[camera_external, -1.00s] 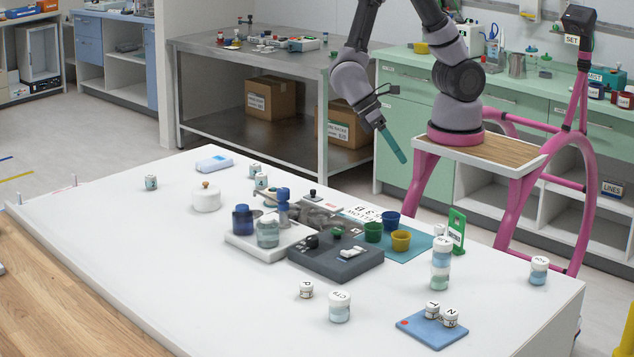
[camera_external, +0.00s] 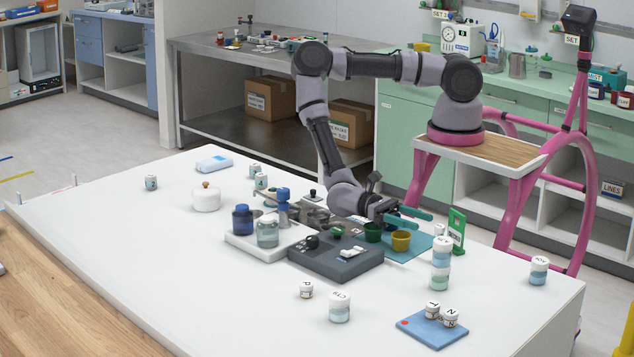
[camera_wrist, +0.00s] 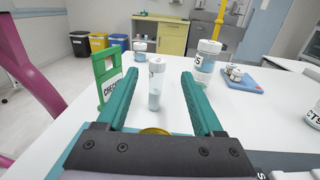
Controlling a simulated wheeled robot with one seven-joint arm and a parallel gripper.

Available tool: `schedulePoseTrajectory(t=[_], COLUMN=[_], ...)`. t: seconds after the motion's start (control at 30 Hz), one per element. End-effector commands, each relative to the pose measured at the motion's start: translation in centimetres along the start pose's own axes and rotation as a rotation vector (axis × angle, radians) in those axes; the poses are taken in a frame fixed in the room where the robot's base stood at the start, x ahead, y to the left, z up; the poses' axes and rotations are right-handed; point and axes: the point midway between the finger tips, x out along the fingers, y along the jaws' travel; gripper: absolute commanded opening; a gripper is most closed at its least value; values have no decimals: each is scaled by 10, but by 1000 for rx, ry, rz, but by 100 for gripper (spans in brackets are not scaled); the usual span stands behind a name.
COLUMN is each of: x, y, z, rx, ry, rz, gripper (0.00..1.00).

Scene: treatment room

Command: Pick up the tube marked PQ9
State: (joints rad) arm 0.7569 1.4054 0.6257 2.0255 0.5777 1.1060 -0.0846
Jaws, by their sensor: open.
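No mark PQ9 is readable in either view. My gripper (camera_external: 423,220) is open and empty, low over the back right of the white table, above the coloured cups. In the wrist view a clear, white-capped tube (camera_wrist: 155,88) stands upright ahead, framed between the teal fingers and apart from them; its cap mark is too small to read.
A green sign holder (camera_wrist: 106,76) stands close by the left finger. A yellow cup (camera_external: 401,241) and a green cup (camera_external: 373,233) sit below my gripper. A blue tray (camera_external: 418,334) holds small jars. Another jar (camera_external: 539,270) stands at right. The table's front left is clear.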

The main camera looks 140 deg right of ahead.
Motion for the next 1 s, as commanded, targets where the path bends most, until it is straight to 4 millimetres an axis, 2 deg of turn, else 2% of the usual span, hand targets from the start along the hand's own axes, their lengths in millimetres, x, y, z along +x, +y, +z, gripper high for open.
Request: schedulePoseTrajectory(t=[0.2, 0.47, 0.7, 0.83, 1.0], x=[36, 58, 93, 102, 103], y=[1, 2, 5, 4, 4], z=[0, -1, -4, -4, -4], rx=[1, 0, 0, 0, -1], ry=[-1, 0, -1, 1, 2], rz=[3, 4, 5, 3, 3], gripper=[68, 68, 68, 68, 68])
